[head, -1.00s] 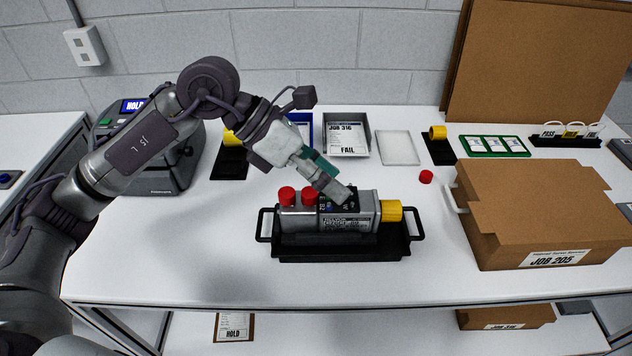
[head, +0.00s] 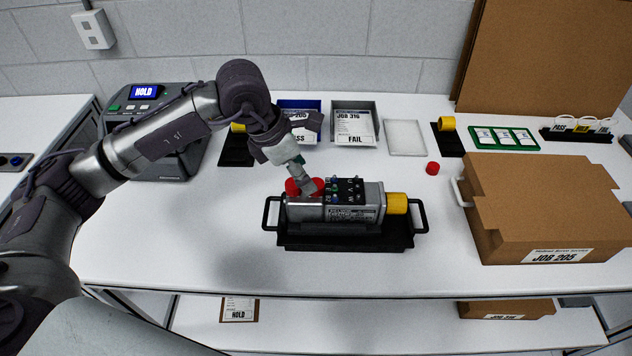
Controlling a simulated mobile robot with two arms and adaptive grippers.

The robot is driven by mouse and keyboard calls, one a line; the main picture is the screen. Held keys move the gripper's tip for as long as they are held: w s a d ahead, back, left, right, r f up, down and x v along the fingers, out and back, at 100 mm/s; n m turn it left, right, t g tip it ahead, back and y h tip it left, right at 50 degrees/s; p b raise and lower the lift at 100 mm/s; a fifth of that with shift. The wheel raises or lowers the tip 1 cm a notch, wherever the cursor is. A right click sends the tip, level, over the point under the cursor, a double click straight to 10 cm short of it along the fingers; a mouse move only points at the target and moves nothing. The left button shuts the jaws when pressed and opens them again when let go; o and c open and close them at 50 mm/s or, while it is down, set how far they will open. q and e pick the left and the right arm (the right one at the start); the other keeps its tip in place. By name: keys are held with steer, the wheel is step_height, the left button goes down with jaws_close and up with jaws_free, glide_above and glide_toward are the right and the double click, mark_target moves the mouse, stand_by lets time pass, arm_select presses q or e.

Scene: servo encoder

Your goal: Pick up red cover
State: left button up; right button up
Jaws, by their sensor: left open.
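The servo motor (head: 350,213) lies in a black tray (head: 345,242) with handles at both ends. Two round red covers sit on its left end, a left one (head: 291,187) and a right one (head: 319,184). A loose red cover (head: 432,168) lies on the table to the right. My left gripper (head: 308,187) is open, pointing down at the two covers on the motor. Its fingertips partly hide them, and I cannot tell whether they touch. A yellow cap (head: 397,203) is on the motor's right end. My right gripper is out of view.
A cardboard box (head: 540,205) labelled JOB 205 stands to the right. Behind are a blue tray (head: 301,105), a grey FAIL tray (head: 356,108) and a white pad (head: 405,137). The table in front of the black tray is clear.

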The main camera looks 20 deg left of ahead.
arm_select(q)
steer(key=p+x, duration=0.1)
steer(key=x, duration=0.2)
steer(key=shift+w+d+f+p, duration=0.2)
steer(key=shift+p, duration=0.15)
steer(key=shift+w+f, duration=0.1)
steer(key=shift+f, duration=0.3)
steer(key=c, duration=0.8)
